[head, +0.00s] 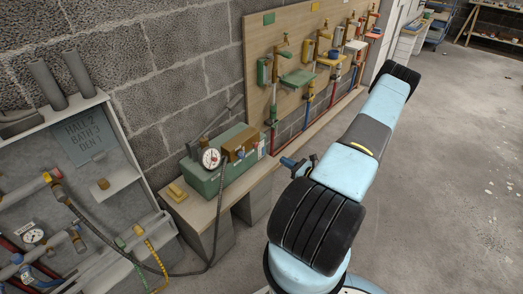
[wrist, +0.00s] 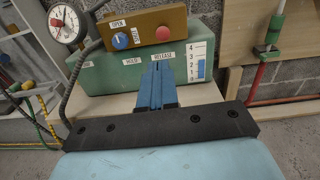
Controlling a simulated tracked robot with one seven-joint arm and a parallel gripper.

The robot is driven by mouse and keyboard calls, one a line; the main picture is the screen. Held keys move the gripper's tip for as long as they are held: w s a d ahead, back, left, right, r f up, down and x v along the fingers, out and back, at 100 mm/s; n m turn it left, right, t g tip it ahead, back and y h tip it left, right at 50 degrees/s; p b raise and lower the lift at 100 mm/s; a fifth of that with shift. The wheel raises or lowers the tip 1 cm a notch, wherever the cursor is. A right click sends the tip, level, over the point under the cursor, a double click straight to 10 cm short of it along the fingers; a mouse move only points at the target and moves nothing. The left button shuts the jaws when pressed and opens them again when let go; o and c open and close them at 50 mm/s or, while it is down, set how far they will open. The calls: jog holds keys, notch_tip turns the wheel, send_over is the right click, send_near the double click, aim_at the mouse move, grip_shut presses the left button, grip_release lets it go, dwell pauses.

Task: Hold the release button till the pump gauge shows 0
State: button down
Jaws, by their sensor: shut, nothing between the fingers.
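The pump is a green box (wrist: 110,75) with a brown block (wrist: 148,22) on top; it also shows in the head view (head: 232,172). A red button (wrist: 163,34) sits on the block's right face, with a RELEASE label (wrist: 162,57) below it. A blue knob (wrist: 121,40) by an OPEN label is left of it. The round white pump gauge (wrist: 66,24) is at upper left, also in the head view (head: 211,158); its reading is too small to tell. My gripper (wrist: 158,66) is shut and empty, its tips below the button in the picture, with no visible contact.
A 0-to-4 scale with a blue column (wrist: 200,65) is on the box's right front. The pump stands on a wooden bench (head: 205,212). A shelf unit (head: 118,180) with pipes is left; a board of taps (head: 258,85) is behind. The right floor is clear.

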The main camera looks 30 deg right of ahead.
aim_at(257, 146)
jog(key=shift+s+d+f, duration=0.1)
jog(key=shift+f, duration=0.15)
jog(key=x, duration=1.4)
jog(key=shift+d, duration=0.1)
jog(key=shift+x, duration=0.9)
jog(key=shift+r, duration=0.1)
dwell(1.2)
